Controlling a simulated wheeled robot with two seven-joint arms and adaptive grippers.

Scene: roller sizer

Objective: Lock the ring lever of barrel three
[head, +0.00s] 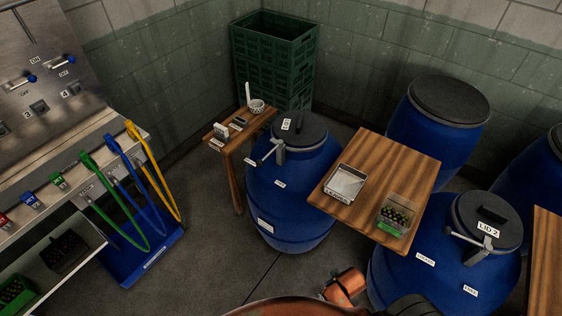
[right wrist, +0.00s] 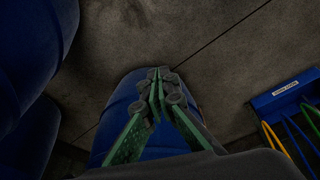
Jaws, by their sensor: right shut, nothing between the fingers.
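A blue barrel (head: 290,205) stands in the middle of the head view with a dark lid (head: 305,130) on it. The lid's label is too small to read surely. Its ring lever (head: 265,157) sticks out to the left from a grey clasp at the rim. A second blue barrel (head: 400,265) at the lower right carries a lid marked LID 2 and its own lever (head: 468,240). In the right wrist view my right gripper (right wrist: 158,76) is shut and empty, with a blue barrel (right wrist: 122,95) behind it; I cannot tell which one. My left gripper is not in view.
A narrow wooden stand (head: 232,150) is left of the middle barrel. Green crates (head: 272,60) are behind.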

